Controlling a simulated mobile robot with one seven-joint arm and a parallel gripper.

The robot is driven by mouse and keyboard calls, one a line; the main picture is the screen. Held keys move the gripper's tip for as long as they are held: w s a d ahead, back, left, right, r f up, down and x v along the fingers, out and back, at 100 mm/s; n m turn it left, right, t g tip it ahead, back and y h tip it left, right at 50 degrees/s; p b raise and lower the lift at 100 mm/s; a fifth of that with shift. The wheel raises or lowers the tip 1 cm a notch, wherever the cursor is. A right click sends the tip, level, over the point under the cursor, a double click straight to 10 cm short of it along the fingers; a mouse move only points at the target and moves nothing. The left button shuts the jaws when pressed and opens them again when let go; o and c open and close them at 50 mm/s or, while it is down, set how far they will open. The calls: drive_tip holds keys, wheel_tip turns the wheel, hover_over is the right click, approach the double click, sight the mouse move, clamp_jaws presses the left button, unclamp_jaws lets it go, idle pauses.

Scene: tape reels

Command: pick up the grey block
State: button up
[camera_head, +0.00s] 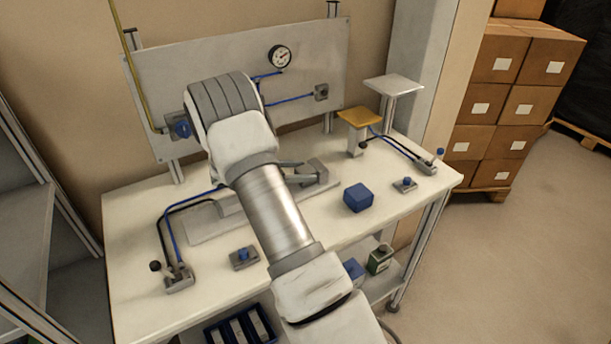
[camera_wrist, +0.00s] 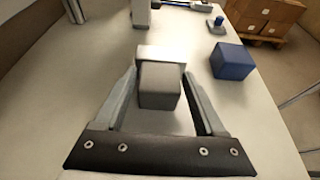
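The grey block (camera_wrist: 160,88) is in the middle of the wrist view, on or in front of a lighter grey piece (camera_wrist: 160,53). My gripper (camera_wrist: 160,78) has its two fingers apart, one on each side of the block near the fingertips. Narrow gaps seem to show between block and fingers, so I see no firm grip. In the head view my arm hides most of the gripper; one finger (camera_head: 290,164) shows beside a small grey fixture (camera_head: 314,170) on the workbench (camera_head: 135,285). I cannot tell the block apart from that fixture there.
A blue block (camera_head: 358,198) stands to the right; it also shows in the wrist view (camera_wrist: 232,61). A blue-knobbed valve (camera_head: 404,185) and a yellow-topped stand (camera_head: 359,118) are farther right. A panel with a gauge (camera_head: 280,57) rises behind the bench.

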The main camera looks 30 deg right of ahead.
clamp_jaws()
